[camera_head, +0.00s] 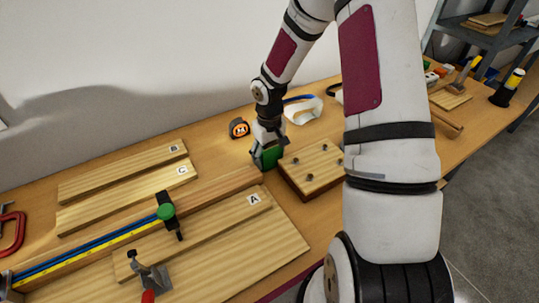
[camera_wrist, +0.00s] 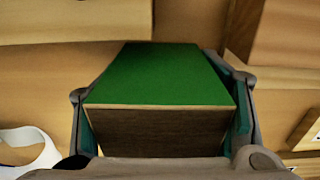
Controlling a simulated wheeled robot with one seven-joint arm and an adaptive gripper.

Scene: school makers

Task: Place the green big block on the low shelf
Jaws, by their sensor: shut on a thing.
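The green big block (camera_wrist: 160,78) fills the middle of the wrist view, with a green face and a bare brown wood face. My gripper (camera_wrist: 163,115) is shut on it, with one finger along each side. In the head view the green block (camera_head: 267,157) shows at the end of my gripper (camera_head: 268,145), over the workbench between board A and a wooden block with pegs. I cannot tell whether the block touches the bench. A grey shelf unit (camera_head: 487,38) stands at the far right; which of its levels is the low shelf is unclear.
The peg board (camera_head: 310,170) stands close right of the block. Board A (camera_head: 230,225) and a clamp fence lie front left. A tape measure (camera_head: 239,128) and white safety glasses (camera_head: 303,109) lie behind. A hammer (camera_head: 463,77) and a black-yellow bottle (camera_head: 508,88) are at right.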

